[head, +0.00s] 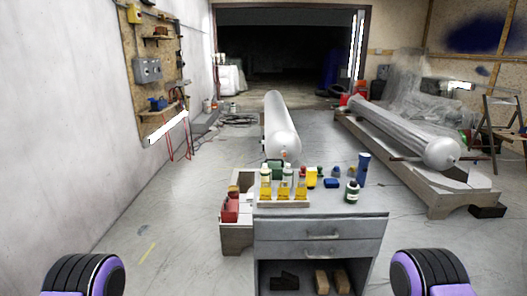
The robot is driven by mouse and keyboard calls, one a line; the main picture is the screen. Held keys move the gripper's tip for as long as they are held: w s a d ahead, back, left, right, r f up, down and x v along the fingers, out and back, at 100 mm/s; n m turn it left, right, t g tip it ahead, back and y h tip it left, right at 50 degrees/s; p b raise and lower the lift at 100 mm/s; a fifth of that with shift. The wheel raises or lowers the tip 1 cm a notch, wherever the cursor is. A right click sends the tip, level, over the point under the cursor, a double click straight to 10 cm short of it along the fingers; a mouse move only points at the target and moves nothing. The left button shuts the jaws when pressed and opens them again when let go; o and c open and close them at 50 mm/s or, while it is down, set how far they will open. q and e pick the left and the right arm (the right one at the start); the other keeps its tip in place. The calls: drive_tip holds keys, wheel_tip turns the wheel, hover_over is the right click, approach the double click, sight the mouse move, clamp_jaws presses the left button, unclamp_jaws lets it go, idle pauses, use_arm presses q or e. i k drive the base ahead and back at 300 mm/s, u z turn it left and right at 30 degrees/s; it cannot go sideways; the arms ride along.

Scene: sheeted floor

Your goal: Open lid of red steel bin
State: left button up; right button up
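I cannot make out a red steel bin with a lid in the head view. A small red object (230,208) sits at the left of the grey cabinet, and a red patch (345,98) shows far back near the doorway; both are too small to identify. Black and purple parts of my own arms show at the bottom left and bottom right corners. Neither of my grippers is in view.
A grey drawer cabinet (320,246) stands ahead, with bottles (352,192) on top. Behind it lies a long metal cylinder (281,125). Another cylinder (405,130) rests on a wooden platform (440,190) at right. The floor (170,225) at left is clear beside the wall.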

sight(228, 205)
drive_tip(key=u, duration=0.8)
drive_tip(key=i, duration=1.45)
drive_tip(key=u, duration=0.6)
drive_tip(key=i, duration=1.55)
drive_tip(key=z, duration=0.7)
drive_tip(key=i, duration=0.95)
drive_tip(key=z, duration=1.3)
drive_tip(key=i, duration=0.5)
drive_tip(key=z, duration=0.45)
